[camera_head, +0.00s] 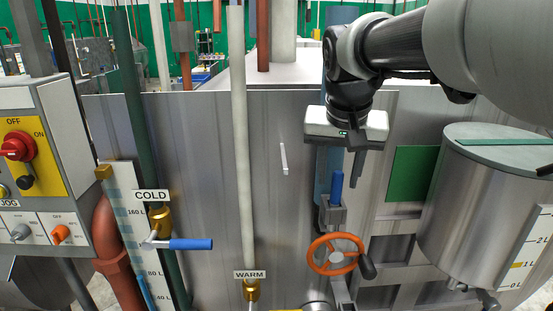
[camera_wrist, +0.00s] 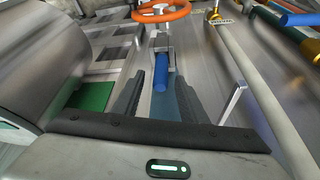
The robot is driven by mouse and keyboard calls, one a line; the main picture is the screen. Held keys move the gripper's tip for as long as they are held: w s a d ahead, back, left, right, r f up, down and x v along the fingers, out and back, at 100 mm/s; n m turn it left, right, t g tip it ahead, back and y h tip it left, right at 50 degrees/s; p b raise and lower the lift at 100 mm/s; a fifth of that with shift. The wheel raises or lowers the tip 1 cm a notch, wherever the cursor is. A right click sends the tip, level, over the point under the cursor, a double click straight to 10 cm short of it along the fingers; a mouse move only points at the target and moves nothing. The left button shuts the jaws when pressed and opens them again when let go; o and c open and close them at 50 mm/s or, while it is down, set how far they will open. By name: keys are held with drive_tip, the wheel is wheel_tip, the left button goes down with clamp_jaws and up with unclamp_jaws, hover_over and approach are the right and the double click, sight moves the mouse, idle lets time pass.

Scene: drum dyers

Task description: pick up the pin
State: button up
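The pin (camera_head: 336,187) has a blue cylindrical grip and stands upright in a grey metal bracket (camera_head: 333,215) above the orange handwheel. My gripper (camera_head: 339,168) hangs above it, pointing down, with dark fingers spread apart. In the wrist view the pin (camera_wrist: 162,70) shows in line with the gap between the open fingers (camera_wrist: 160,85), beyond their tips. Nothing is held. The lower part of the pin is hidden in the bracket.
The orange handwheel (camera_head: 335,254) with a black knob sits just below. A slim grey handle (camera_head: 283,157) stands left of my gripper. A pale vertical pipe (camera_head: 240,150) is farther left, and a steel drum (camera_head: 480,205) stands at the right.

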clamp_jaws()
drive_tip(key=shift+r, duration=0.1)
idle(1.3)
